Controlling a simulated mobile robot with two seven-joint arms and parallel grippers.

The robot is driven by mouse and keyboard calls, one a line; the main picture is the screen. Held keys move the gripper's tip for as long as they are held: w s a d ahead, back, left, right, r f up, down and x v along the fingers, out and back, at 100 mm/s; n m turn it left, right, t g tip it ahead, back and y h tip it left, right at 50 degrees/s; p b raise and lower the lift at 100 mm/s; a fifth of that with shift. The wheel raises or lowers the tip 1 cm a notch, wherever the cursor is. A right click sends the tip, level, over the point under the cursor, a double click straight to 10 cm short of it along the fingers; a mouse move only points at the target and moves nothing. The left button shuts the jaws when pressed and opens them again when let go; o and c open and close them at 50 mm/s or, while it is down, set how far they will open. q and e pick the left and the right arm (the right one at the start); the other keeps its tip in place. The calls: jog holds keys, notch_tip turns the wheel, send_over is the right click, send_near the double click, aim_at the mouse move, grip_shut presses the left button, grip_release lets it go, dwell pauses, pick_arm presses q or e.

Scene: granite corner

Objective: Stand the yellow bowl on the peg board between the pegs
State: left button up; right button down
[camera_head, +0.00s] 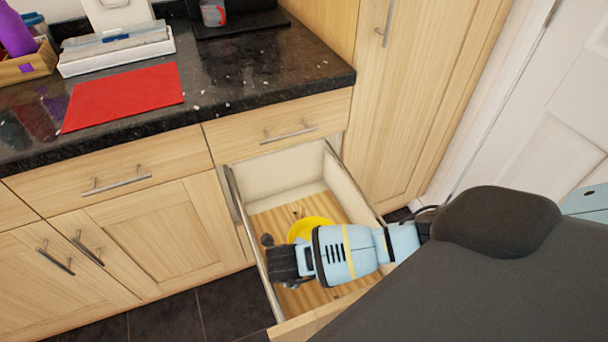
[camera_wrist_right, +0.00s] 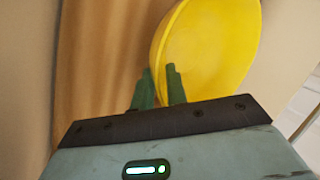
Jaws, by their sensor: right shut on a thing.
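The yellow bowl (camera_head: 309,226) is in the open drawer, partly hidden behind my right arm in the head view. In the right wrist view the yellow bowl (camera_wrist_right: 212,50) stands tilted on edge. My right gripper (camera_wrist_right: 160,74) is shut on its rim. In the head view my right gripper (camera_head: 284,263) reaches down into the drawer. The wooden peg board (camera_head: 272,223) appears to be the wood-grained drawer bottom. A small dark knob, perhaps a peg, (camera_head: 267,240) shows left of the bowl; other pegs are hidden or unclear. My left gripper is not in view.
The open drawer (camera_head: 349,186) has pale walls close around my right gripper. A black granite counter (camera_head: 240,82) is above and behind, with a red mat (camera_head: 123,96), a white tray (camera_head: 115,54) and a wooden box (camera_head: 27,66). A tall cupboard (camera_head: 420,90) stands right.

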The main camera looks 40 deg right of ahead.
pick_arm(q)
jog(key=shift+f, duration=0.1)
pick_arm(e)
jog(key=shift+f, duration=0.1)
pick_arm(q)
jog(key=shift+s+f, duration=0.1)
pick_arm(e)
jog(key=c, duration=1.3)
grip_release()
notch_tip(320, 180, up, 2)
jog(key=shift+r+p, duration=0.15)
jog(key=shift+p, duration=0.8)
notch_tip(320, 180, up, 2)
jog(key=shift+r+p, duration=0.1)
jog(key=shift+p, duration=0.75)
notch_tip(320, 180, up, 2)
jog(key=shift+w+r+p, duration=0.1)
jog(key=shift+p, duration=0.75)
notch_tip(320, 180, up, 3)
jog(key=shift+f+p, duration=0.1)
jog(key=shift+p, duration=0.9)
pick_arm(q)
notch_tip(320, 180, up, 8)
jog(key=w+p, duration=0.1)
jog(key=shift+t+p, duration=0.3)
jog(key=shift+p, duration=0.1)
pick_arm(e)
notch_tip(320, 180, up, 2)
jog(key=shift+r, duration=0.25)
